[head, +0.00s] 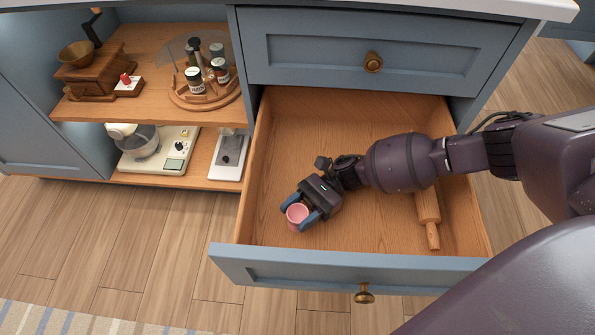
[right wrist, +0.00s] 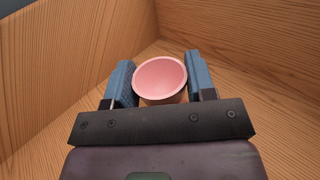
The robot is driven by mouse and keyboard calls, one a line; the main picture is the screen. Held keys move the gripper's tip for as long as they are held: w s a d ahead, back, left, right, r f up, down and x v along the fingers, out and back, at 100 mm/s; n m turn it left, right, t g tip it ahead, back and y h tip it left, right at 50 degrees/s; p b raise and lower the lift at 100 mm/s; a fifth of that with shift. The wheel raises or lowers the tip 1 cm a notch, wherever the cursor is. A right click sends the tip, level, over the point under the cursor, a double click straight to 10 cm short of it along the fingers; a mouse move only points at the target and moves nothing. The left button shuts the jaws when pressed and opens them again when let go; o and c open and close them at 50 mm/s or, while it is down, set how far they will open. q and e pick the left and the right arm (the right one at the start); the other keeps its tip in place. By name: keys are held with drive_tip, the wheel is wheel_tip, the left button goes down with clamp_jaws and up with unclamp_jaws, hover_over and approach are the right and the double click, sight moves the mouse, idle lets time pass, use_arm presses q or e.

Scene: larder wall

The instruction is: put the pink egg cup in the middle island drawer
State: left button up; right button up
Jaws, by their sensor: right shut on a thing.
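The pink egg cup (head: 297,214) is between the blue fingers of my right gripper (head: 301,214), which is shut on it. The cup is over the front left part of the open middle island drawer (head: 352,266). In the right wrist view the cup (right wrist: 160,79) shows its round open rim between the two fingers (right wrist: 160,82), with drawer wood around it. I cannot tell whether its base touches the drawer floor. My left gripper is not in view.
A wooden rolling pin (head: 428,215) lies in the drawer at the right, partly under my right arm. The drawer floor (head: 290,150) is bare at the left and back. A closed drawer (head: 430,55) is above. Open shelves at the left hold a grinder (head: 92,75), a spice carousel (head: 205,97) and a mixer (head: 138,140).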

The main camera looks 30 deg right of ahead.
drive_tip(key=o, duration=0.9)
drive_tip(key=shift+o, duration=0.2)
drive_tip(key=d, duration=0.3)
drive_tip(key=w+d, duration=0.1)
drive_tip(key=d, duration=0.3)
drive_tip(key=w+d, duration=0.1)
drive_tip(key=d, duration=0.3)
drive_tip(key=shift+w+d+r, duration=0.1)
drive_tip(key=shift+d, duration=0.3)
